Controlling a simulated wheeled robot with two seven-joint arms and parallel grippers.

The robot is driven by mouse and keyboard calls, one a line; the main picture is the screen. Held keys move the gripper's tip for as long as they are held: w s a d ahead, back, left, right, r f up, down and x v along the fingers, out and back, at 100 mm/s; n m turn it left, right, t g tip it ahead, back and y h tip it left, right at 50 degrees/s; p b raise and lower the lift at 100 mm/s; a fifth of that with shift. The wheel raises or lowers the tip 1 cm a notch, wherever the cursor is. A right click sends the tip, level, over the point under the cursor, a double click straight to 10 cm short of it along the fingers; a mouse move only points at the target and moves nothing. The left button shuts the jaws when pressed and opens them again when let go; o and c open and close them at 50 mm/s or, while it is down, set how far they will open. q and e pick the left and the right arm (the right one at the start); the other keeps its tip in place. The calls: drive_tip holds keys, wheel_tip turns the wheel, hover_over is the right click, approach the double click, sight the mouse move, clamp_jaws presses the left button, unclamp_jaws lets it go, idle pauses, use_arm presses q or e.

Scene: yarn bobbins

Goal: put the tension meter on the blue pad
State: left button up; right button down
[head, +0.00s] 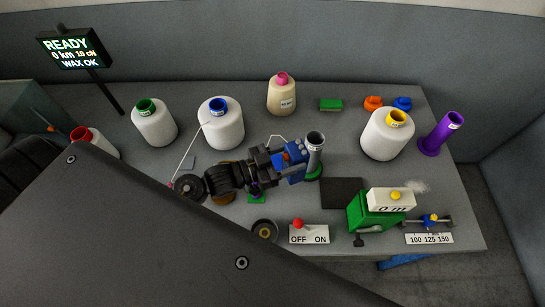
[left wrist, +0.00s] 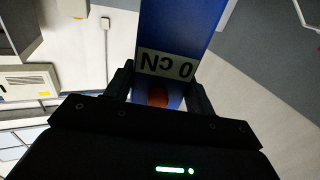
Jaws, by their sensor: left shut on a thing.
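The tension meter (head: 291,174) is a blue device with a red-orange part, held above the middle of the table. In the left wrist view the tension meter (left wrist: 180,25) shows its blue body, a "0 cN" label and a red round part. My left gripper (head: 274,161) is shut on it; in the left wrist view its fingers (left wrist: 165,90) lie on both sides of the body. A dark square pad (head: 342,192) lies flat and bare on the table, right of the meter; I cannot make out a blue colour on it. My right gripper is not in view.
A grey tube on a green base (head: 315,150) stands close beside the meter. A green winder (head: 368,217) and an OFF/ON switch (head: 309,236) are near the front. White bobbins (head: 221,130) and a purple cone (head: 441,133) stand farther back. A blue thing (head: 403,262) shows below the table's front edge.

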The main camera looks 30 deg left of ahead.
use_arm(q)
drive_tip(key=w+a+f+b, duration=0.7)
drive_tip(key=w+a+f, duration=0.1)
drive_tip(key=a+f, duration=0.1)
drive_tip(key=shift+a, duration=0.85)
drive_tip(key=f+b, duration=0.2)
drive_tip(key=b, duration=0.1)
drive_tip(key=f+b, duration=0.1)
drive_tip(key=f, duration=0.1)
drive_tip(key=shift+w+a, duration=0.25)
drive_tip(key=shift+a, duration=0.05)
drive_tip(key=shift+f, duration=0.15)
drive_tip(key=o, duration=1.1)
drive_tip(key=shift+c, duration=0.2)
drive_tip(key=shift+o, duration=0.3)
